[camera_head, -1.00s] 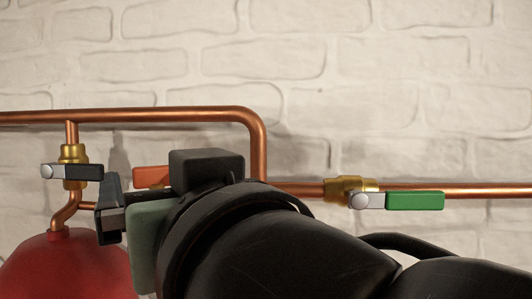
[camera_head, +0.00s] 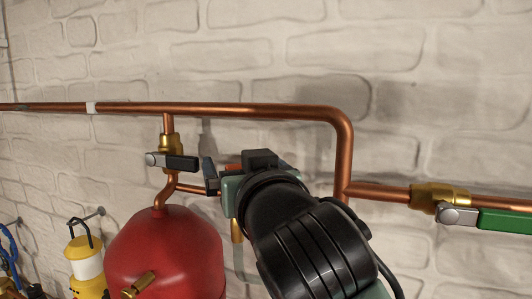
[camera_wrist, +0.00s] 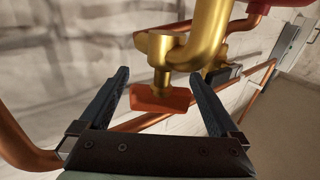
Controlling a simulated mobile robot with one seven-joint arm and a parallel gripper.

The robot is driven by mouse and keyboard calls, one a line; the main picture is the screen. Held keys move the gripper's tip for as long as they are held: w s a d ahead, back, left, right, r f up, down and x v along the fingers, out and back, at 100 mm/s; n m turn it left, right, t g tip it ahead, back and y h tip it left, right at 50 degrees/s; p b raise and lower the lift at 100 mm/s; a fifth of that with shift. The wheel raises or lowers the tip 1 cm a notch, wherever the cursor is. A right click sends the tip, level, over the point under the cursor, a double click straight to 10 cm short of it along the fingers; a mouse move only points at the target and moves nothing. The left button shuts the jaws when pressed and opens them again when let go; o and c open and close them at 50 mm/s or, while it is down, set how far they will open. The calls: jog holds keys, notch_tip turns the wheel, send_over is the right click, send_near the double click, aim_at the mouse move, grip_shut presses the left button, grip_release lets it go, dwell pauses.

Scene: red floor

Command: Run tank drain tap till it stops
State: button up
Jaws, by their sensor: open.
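A brass tap (camera_wrist: 205,40) with an orange handle (camera_wrist: 160,98) is in the wrist view. My gripper (camera_wrist: 160,74) is open, with one finger on each side of the orange handle; a gap shows left of it, while the right finger is close to it. I cannot tell whether that finger touches it. In the head view my gripper (camera_head: 246,163) is in front of the pipes and hides most of this tap. A sliver of the orange handle (camera_head: 233,167) and a brass spout (camera_head: 237,230) show there. The red tank (camera_head: 165,250) stands to the left.
A black-handled valve (camera_head: 172,160) sits above the tank, left of my gripper. A green-handled valve (camera_head: 470,217) is on the right. Copper pipe (camera_head: 230,110) runs along the white brick wall. A yellow lantern (camera_head: 86,260) is at lower left. Another brass fitting (camera_head: 137,285) is on the tank.

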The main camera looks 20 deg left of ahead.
jog(key=c, duration=1.4)
jog(key=shift+o, duration=0.2)
jog(key=shift+f+m+t+h, duration=0.1)
jog(key=shift+m+t+h, duration=0.25)
jog(key=shift+h, duration=0.25)
jog(key=shift+w+d+m+t+h+b, duration=0.1)
jog(key=shift+d+m+t+h+b, duration=0.35)
jog(key=shift+m+h, duration=0.95)
jog(key=shift+w+d+m+t+h+b, duration=0.15)
jog(key=shift+m+t+h+b, duration=0.45)
jog(key=shift+h, duration=1.25)
jog(key=shift+w+d+m+t+h+b, duration=0.1)
jog(key=shift+d+m+t+h+b, duration=0.4)
jog(key=shift+m+h, duration=1)
jog(key=shift+a+g+h, duration=0.1)
jog(key=shift+g+h, duration=0.2)
jog(key=shift+h, duration=0.05)
